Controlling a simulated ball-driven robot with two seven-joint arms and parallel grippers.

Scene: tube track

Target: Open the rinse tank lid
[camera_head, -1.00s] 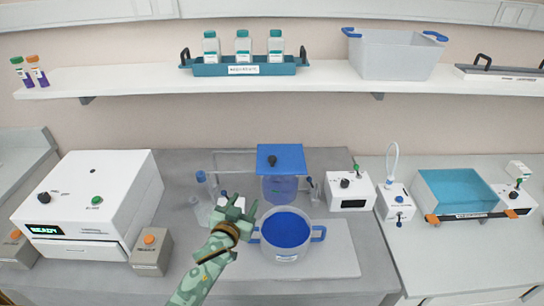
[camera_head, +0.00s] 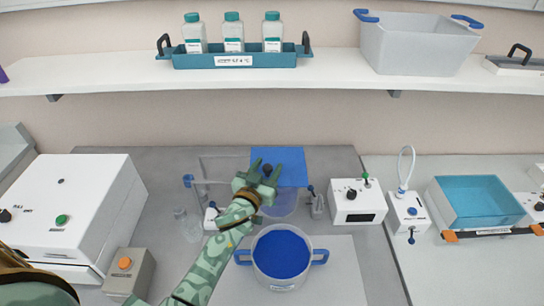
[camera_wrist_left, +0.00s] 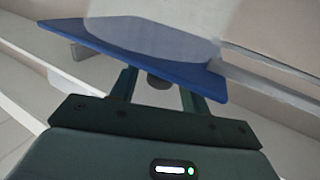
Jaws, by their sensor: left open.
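A flat blue lid (camera_head: 292,165) lies over a round, see-through blue tank (camera_head: 281,205) at the middle of the bench. A small dark knob (camera_head: 267,169) sits on the lid. My left gripper (camera_head: 265,168) is open at the lid's left part, with its fingers on either side of the knob. In the left wrist view, the blue lid (camera_wrist_left: 90,47) spans the picture and the knob (camera_wrist_left: 158,82) shows between the open fingers. Whether the fingers touch the knob cannot be told. My right gripper is not in view.
A pot of blue liquid (camera_head: 281,255) with blue handles stands in front of the tank. A white control box (camera_head: 357,202) is to its right. A teal-filled basin (camera_head: 480,200) is farther right. A shelf (camera_head: 340,84) with a bottle tray runs above.

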